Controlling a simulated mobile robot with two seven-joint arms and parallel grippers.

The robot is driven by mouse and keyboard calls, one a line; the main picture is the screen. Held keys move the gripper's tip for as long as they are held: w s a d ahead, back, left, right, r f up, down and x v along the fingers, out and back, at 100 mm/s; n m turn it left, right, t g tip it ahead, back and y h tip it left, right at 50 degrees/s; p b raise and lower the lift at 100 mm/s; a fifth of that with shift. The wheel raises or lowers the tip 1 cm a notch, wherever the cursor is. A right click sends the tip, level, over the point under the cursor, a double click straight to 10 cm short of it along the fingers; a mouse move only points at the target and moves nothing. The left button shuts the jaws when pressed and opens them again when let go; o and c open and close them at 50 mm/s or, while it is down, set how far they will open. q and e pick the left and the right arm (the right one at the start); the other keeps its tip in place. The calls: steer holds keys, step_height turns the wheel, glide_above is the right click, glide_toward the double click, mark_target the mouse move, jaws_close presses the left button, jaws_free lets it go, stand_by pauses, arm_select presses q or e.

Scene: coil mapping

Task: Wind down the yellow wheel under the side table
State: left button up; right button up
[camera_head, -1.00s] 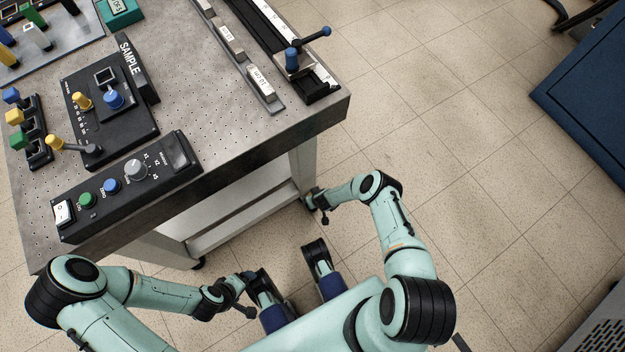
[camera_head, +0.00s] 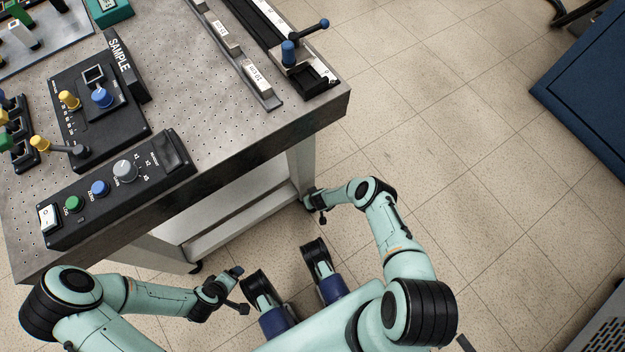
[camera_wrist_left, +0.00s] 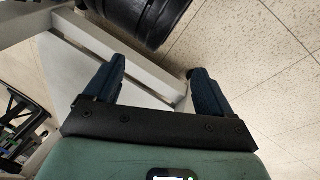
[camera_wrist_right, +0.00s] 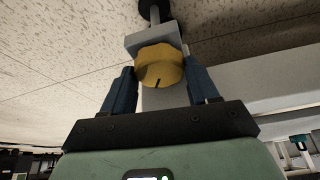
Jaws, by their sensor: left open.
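The yellow wheel (camera_wrist_right: 160,66) shows in the right wrist view, a lobed knob with a dark mark on its near rim. It sits on a light grey bracket (camera_wrist_right: 160,98) low on the side table. My right gripper (camera_wrist_right: 160,80) has one finger on each side of the wheel, close against its edges, and appears shut on it. In the head view my right gripper (camera_head: 315,205) is beside the near-right leg of the table (camera_head: 230,150), and the wheel is hidden there. My left gripper (camera_head: 239,290) is open and empty, low in front of the table.
The table top carries a control box (camera_head: 120,190), a black sample unit (camera_head: 95,105) and a rail with a blue-handled crank (camera_head: 290,52). Tiled floor (camera_head: 450,130) is clear to the right, up to a blue mat or panel (camera_head: 590,90).

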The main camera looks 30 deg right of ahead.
steer(key=shift+a+f+m+b, duration=0.1)
steer(key=shift+a+m+b, duration=0.05)
steer(key=shift+m+b, duration=0.35)
arm_select(q)
steer(key=shift+w+a+f+b, duration=0.3)
steer(key=shift+w+a+f, duration=0.3)
steer(key=shift+w+f, duration=0.35)
arm_select(e)
steer(key=shift+m+h, duration=0.3)
steer(key=o, duration=1)
steer(key=shift+o, duration=0.2)
arm_select(q)
steer(key=shift+r, duration=0.1)
steer(key=s+d+r+g+h+p, duration=0.1)
steer(key=s+d+r+g+p, duration=0.1)
steer(key=s+d+r+p, duration=0.3)
steer(key=s+r+p, duration=0.1)
steer(key=s+r, duration=0.1)
steer(key=s, duration=0.2)
steer(key=shift+s+r+m+g+p, duration=0.25)
steer(key=shift+m+g+p, duration=0.05)
arm_select(e)
steer(key=d+v, duration=0.1)
steer(key=v, duration=1.2)
steer(key=shift+a+r, duration=0.35)
steer(key=shift+a, duration=0.05)
